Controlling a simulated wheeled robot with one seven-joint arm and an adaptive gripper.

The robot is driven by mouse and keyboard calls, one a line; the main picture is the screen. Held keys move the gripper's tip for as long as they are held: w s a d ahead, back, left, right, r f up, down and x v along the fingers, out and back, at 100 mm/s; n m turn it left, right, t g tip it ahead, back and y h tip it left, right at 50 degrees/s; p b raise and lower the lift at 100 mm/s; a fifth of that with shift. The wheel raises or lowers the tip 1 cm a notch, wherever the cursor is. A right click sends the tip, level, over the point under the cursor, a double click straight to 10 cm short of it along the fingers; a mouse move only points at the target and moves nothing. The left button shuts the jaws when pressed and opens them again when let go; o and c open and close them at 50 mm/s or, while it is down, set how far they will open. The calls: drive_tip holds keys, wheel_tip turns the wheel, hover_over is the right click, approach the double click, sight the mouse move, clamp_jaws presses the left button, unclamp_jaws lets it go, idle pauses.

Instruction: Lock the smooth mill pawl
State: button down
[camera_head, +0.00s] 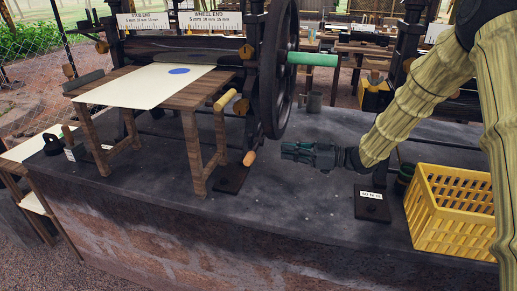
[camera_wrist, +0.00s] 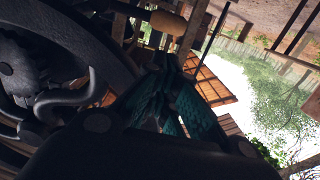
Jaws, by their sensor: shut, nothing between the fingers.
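The mill stands at the back left, with two dark rollers (camera_head: 170,50) and a large dark wheel (camera_head: 280,60) that carries a green handle (camera_head: 312,59). In the wrist view a dark toothed gear (camera_wrist: 20,72) and a curved dark hook-like part (camera_wrist: 62,101) show at the left; I cannot tell surely whether the hook is the pawl. My gripper (camera_head: 284,151) is shut and empty, held above the bench, right of the mill's base. Its dark green fingers also show together in the wrist view (camera_wrist: 170,70). An orange-brown knob (camera_head: 249,158) lies just left of my fingertips, apart from them.
A wooden feed table (camera_head: 190,98) with a cream sheet (camera_head: 140,86) stands before the rollers. A yellow crate (camera_head: 450,215) and a black labelled block (camera_head: 371,203) are on the dark bench (camera_head: 290,215) at the right. The front middle of the bench is clear.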

drive_tip(key=shift+a, duration=0.1)
drive_tip(key=p+x, duration=0.1)
drive_tip(key=x, duration=0.8)
drive_tip(key=shift+w+a+p, duration=0.15)
drive_tip(key=shift+a+p, duration=0.15)
drive_tip(key=shift+a, duration=0.1)
drive_tip(key=shift+f, duration=0.1)
